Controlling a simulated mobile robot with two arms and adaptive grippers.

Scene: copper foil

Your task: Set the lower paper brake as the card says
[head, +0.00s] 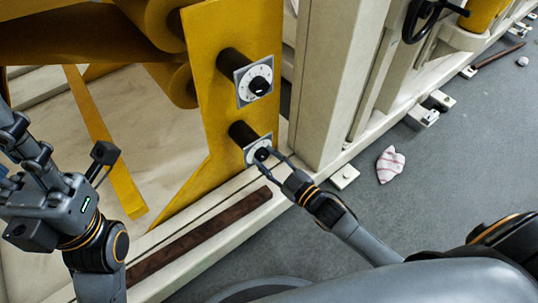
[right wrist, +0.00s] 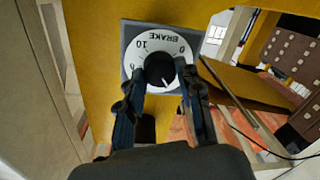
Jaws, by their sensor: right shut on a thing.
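The lower brake dial (head: 250,147) is a white round scale on a grey square plate, on a yellow upright panel. My right gripper (head: 266,157) is shut on its black knob (right wrist: 160,70). In the right wrist view the fingers lie on either side of the knob. A white pointer line on the knob points down and slightly right in that view; other numbers are hidden or unclear. My left gripper (head: 22,138) is at the left edge, away from the dials; its fingertips are unclear. No card is recognisable.
A similar upper dial (head: 255,80) sits above on the same yellow panel (head: 215,50). A cream machine post (head: 325,80) stands close to the right. A striped cloth (head: 390,164) lies on the grey floor, and a dark brown strip (head: 200,237) lies along the lower frame.

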